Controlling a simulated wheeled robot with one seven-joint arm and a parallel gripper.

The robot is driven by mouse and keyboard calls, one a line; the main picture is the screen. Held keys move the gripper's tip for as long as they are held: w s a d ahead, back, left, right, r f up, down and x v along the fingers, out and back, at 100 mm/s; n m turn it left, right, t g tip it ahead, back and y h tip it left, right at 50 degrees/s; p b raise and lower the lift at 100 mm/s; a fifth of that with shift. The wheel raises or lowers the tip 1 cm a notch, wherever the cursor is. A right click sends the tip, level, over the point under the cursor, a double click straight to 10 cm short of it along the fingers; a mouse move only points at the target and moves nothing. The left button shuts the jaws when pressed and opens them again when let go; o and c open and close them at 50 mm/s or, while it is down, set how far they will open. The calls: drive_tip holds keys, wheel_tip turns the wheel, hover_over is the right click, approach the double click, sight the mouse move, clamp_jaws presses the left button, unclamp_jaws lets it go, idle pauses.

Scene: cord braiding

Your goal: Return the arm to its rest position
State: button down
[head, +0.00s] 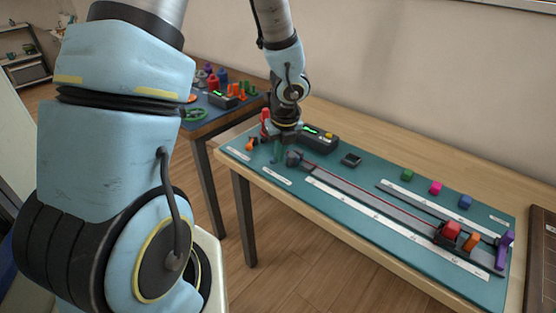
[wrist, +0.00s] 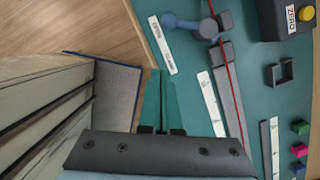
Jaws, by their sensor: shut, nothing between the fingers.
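My gripper (head: 277,156) is at the left end of the teal mat (head: 350,233), above it, with my arm coming down from the top. In the wrist view its two green fingers (wrist: 158,78) are together, with nothing visible between them. They point over the mat's edge beside a white label strip. The height above the mat is hard to tell. A red cord (wrist: 231,85) runs straight along a grey rail on the mat; it also shows in the head view (head: 345,183).
A black box with a green display (head: 318,138) stands behind the rail, near a small dark holder (head: 351,159). Green (head: 407,175), pink (head: 435,187) and blue (head: 465,201) cubes sit farther right.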

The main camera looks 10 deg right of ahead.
drive_tip(key=v, duration=0.5)
drive_tip(key=s+a+r+n, duration=0.1)
drive_tip(key=a+r+n, duration=0.1)
drive_tip(key=a+n, duration=0.5)
drive_tip(key=s+a+r+n, duration=0.2)
drive_tip(key=a+n, duration=0.4)
drive_tip(key=n, duration=0.9)
drive_tip(key=s+a+r+n+g, duration=0.1)
drive_tip(key=s+a+r+n, duration=0.1)
drive_tip(key=a+n, duration=0.5)
drive_tip(key=r+n, duration=0.1)
drive_tip(key=n, duration=0.3)
drive_tip(key=shift+a+r+h+p, duration=0.3)
drive_tip(key=shift+r+p, duration=0.1)
